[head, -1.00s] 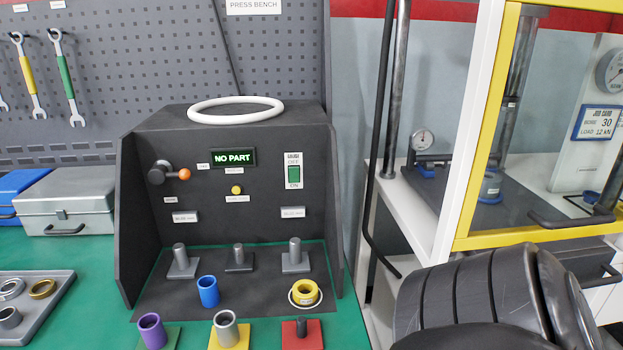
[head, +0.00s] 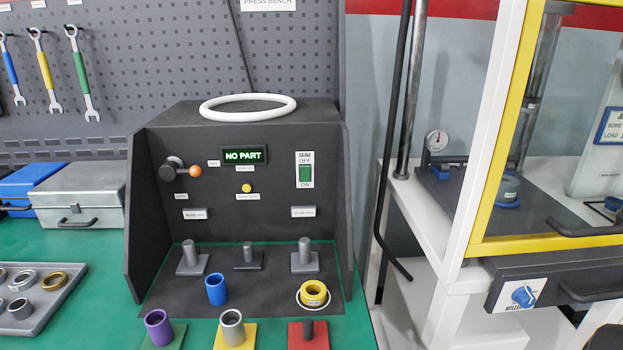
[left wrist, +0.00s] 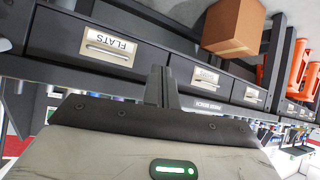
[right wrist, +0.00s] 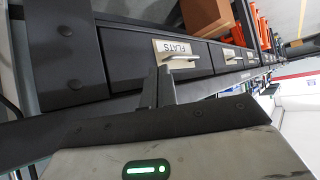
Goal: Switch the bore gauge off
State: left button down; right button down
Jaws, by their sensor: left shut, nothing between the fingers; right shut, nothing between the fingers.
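The bore gauge is a dark console (head: 270,150) on the green bench in the head view. Its lit green display (head: 243,155) reads NO PART. The green gauge rocker switch (head: 305,174) sits on a white plate, OFF marked above and ON below; its lower part shows green, and I cannot tell which side is pressed. My left gripper (left wrist: 160,85) shows only in the left wrist view, shut and empty, before drawers. My right gripper (right wrist: 158,87) shows only in the right wrist view, also shut and empty. Both are away from the console.
A white ring (head: 248,107) lies on the console top. An orange-tipped lever (head: 184,170) and yellow button (head: 246,188) are on its face. Pegs and coloured sleeves stand in front. A grey toolbox (head: 82,194) is left; a yellow-framed press (head: 478,130) is right.

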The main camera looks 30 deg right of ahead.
jog(key=w+a+r+m+t+y+b, duration=0.1)
jog(key=w+r+m+t+y, duration=0.1)
jog(key=w+r+m, duration=0.45)
jog(key=w+r+m+t+y, duration=0.2)
jog(key=w+r+t, duration=0.1)
jog(key=r, duration=0.6)
jog(key=w+a+r+m+t+y+b, duration=0.15)
jog(key=w+r+m, duration=0.25)
jog(key=r, duration=0.4)
jog(key=w+d+r+m+t+h, duration=0.55)
jog(key=d+m+h, duration=0.2)
jog(key=m, duration=0.55)
pick_arm(q)
jog(key=shift+w+d+f+p, duration=0.15)
jog(key=shift+w+f+p, duration=0.15)
jog(key=shift+p, duration=0.15)
pick_arm(e)
jog(key=w+d+f+m+g+h, duration=0.1)
jog(key=d+f+m+g+h, duration=0.1)
jog(key=d+m+h, duration=0.3)
jog(key=w+d+f+m+g+h, duration=0.2)
jog(key=d+m+h, duration=0.4)
jog(key=m, duration=0.8)
jog(key=shift+d+g, duration=0.85)
jog(key=shift+g, duration=0.05)
